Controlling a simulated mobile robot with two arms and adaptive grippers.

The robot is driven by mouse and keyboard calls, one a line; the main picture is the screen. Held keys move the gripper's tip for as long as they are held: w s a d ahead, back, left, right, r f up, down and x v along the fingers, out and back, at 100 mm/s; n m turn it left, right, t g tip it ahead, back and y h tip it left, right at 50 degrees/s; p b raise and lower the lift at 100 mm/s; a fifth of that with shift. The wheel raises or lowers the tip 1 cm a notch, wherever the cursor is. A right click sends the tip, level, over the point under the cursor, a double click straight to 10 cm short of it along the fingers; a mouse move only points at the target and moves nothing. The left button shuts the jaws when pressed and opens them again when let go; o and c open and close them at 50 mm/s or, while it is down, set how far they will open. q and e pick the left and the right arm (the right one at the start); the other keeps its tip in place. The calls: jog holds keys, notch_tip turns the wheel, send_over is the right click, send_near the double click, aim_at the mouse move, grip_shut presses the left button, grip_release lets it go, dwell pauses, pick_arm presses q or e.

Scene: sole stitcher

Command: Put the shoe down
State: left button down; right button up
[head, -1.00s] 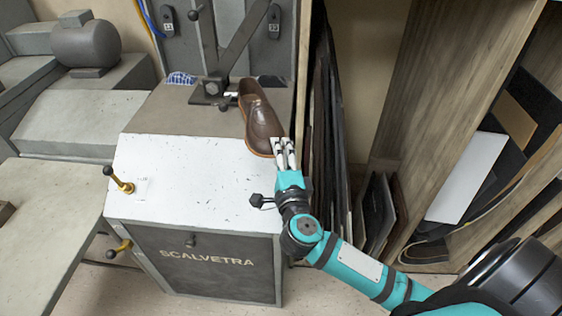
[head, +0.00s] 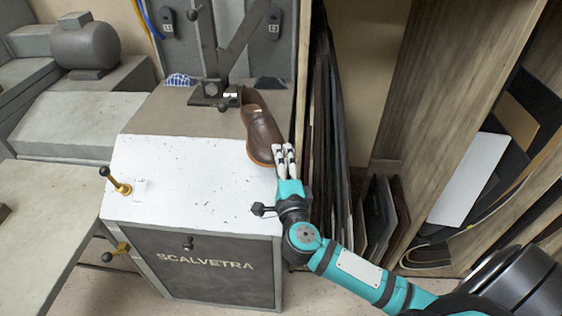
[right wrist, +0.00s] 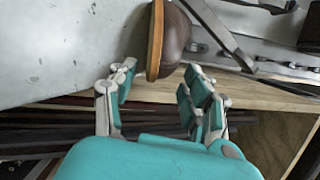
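My right gripper (head: 284,148) is at the right side of the toe. In the right wrist view its fingers (right wrist: 160,75) stand apart on either side of the toe of the shoe (right wrist: 171,42). A gap shows between the left finger and the tan sole; the right finger is very close to the upper. My left gripper is not in view.
A black lever arm on a clamp base (head: 212,92) stands behind the shoe. Brass-handled levers (head: 121,187) stick out at the machine's left. Dark sheets (head: 322,150) lean upright close on the right, beside a wooden rack (head: 455,110). The white top left of the shoe is clear.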

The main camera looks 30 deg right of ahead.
jog(key=s+a+n+t+y, duration=0.2)
jog(key=s+a+n+y, duration=0.25)
jog(key=s+a, duration=0.45)
jog(key=s+a+f+n+g+y, duration=0.2)
jog(key=a+f+n+g+y, duration=0.2)
jog(key=f+n, duration=0.55)
jog(key=s+a+f+n+g+y, duration=0.1)
jog(key=a+f+n+g+y, duration=0.25)
jog(key=f+n, duration=0.6)
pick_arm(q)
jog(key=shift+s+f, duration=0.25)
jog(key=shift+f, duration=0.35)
pick_arm(e)
jog(key=s+d+f+n+g+h, duration=0.1)
jog(key=s+d+f+g+h, duration=0.2)
jog(key=s+d+f+g, duration=0.2)
jog(key=s+d+f+n+g+h, duration=0.1)
jog(key=s+d+f+g, duration=0.3)
jog(key=s+f, duration=0.7)
notch_tip(320, 180, down, 6)
jog(key=shift+d+r+g+h, duration=0.1)
jog(key=shift+d+g+h, duration=0.3)
jog(key=shift+h, duration=0.5)
pick_arm(q)
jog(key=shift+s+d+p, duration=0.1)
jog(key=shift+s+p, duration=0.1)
jog(key=shift+p, duration=0.25)
pick_arm(e)
jog(key=shift+s, duration=0.15)
